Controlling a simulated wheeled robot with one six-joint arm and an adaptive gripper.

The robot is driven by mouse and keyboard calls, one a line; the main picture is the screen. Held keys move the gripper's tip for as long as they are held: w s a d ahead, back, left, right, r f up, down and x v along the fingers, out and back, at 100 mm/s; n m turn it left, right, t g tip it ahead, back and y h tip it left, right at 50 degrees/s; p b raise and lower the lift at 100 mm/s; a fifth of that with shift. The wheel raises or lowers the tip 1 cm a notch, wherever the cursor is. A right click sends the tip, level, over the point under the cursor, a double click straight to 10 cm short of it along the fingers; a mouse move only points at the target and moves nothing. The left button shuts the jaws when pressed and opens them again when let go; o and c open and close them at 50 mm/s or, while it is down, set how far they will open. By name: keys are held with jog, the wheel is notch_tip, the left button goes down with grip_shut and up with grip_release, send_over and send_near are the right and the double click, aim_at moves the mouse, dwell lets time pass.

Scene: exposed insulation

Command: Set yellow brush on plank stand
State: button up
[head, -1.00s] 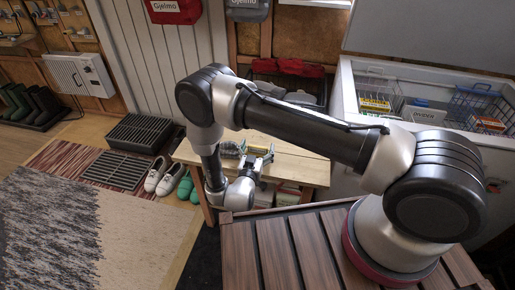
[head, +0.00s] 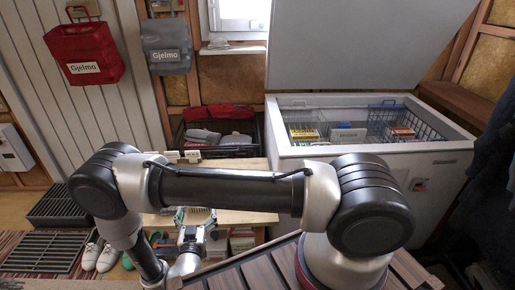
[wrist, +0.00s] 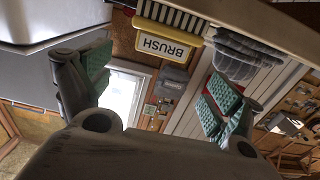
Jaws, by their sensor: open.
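The yellow brush (wrist: 160,43), labelled BRUSH, shows upside down at the top of the wrist view, with a row of pale and dark bristles beside the label. My gripper (wrist: 155,88) is open, its green-padded fingers spread wide on either side of the picture. The brush lies beyond the fingertips, apart from them. In the head view my gripper (head: 193,228) is at the low wooden plank bench (head: 245,217), partly hidden by my arm. I cannot clearly make out the brush there, and cannot tell whether this bench is the plank stand.
A grey ribbed cloth item (wrist: 243,55) lies right beside the brush. A dark crate (head: 222,140) stands behind the bench. An open chest freezer (head: 370,165) with baskets is at right. Shoes (head: 100,255) and a black grate (head: 45,250) are on the floor at left.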

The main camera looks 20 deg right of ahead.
jog(key=w+a+r+m+g+y, duration=0.1)
jog(key=w+r+g+y, duration=0.15)
jog(key=w+r, duration=0.45)
jog(key=w+a+r+g+y, duration=0.2)
jog(key=w+r+y, duration=0.1)
jog(key=w+r, duration=0.35)
jog(key=d+r+n+g+y, duration=0.1)
jog(key=d+r+y, duration=0.15)
jog(key=r, duration=0.65)
jog(key=d+r+n+g+y, duration=0.1)
jog(key=d+r, duration=0.3)
jog(key=r, duration=0.4)
jog(key=s+d+r+n+g+y, duration=0.1)
jog(key=s+d+r+n+g, duration=0.2)
jog(key=s+d+r, duration=0.95)
jog(key=s+d+g+h, duration=0.1)
jog(key=s+d, duration=0.5)
jog(key=s, duration=0.5)
jog(key=s+d+g+h, duration=0.2)
jog(key=s+d, duration=0.5)
jog(key=s, duration=0.4)
jog(key=shift+s+r, duration=0.25)
jog(key=shift+s, duration=0.15)
